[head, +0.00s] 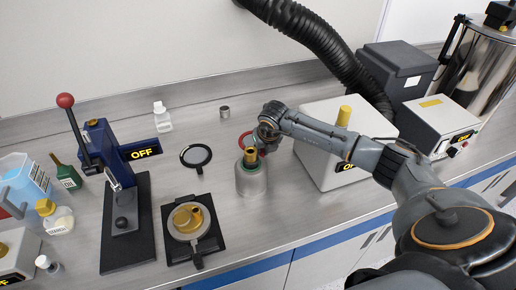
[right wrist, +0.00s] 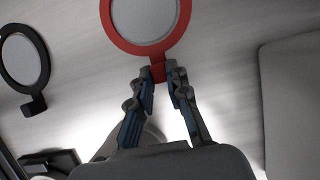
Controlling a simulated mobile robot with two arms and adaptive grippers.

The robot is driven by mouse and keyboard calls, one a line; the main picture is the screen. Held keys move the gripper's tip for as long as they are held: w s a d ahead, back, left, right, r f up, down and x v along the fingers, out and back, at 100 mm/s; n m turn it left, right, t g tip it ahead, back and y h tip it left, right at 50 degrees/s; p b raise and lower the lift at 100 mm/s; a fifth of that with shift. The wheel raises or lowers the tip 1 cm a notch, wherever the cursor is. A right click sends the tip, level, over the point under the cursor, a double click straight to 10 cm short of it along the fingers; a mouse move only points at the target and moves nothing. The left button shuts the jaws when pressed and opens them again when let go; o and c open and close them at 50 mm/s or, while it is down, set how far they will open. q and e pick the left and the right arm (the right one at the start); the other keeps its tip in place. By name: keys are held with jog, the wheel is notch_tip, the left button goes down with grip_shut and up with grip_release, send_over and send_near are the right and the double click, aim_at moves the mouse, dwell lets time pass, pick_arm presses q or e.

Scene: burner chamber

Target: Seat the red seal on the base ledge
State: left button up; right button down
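The red seal (head: 243,138) is a ring with a small tab. In the head view it is partly hidden behind my right gripper (head: 266,143). In the right wrist view the red seal (right wrist: 157,53) fills the top middle, and the fingers of my right gripper (right wrist: 159,74) close in on both sides of its tab. Its height above the bench is hard to judge. A round grey base with a brass middle (head: 187,219) sits on a black plate at the front; I take it for the base with the ledge. My left gripper is out of view.
A grey cylinder with a brass top (head: 251,180) stands just below my right gripper. A black ring (head: 196,155) lies to its left. A blue press with a red-knobbed lever (head: 112,165) stands left of the base. A white box (head: 322,160) stands to the right.

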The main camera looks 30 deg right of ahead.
notch_tip(320, 180, up, 10)
jog(key=b, duration=0.3)
dwell(0.3)
dwell(0.4)
jog(key=c, duration=1.9)
grip_release()
grip_shut()
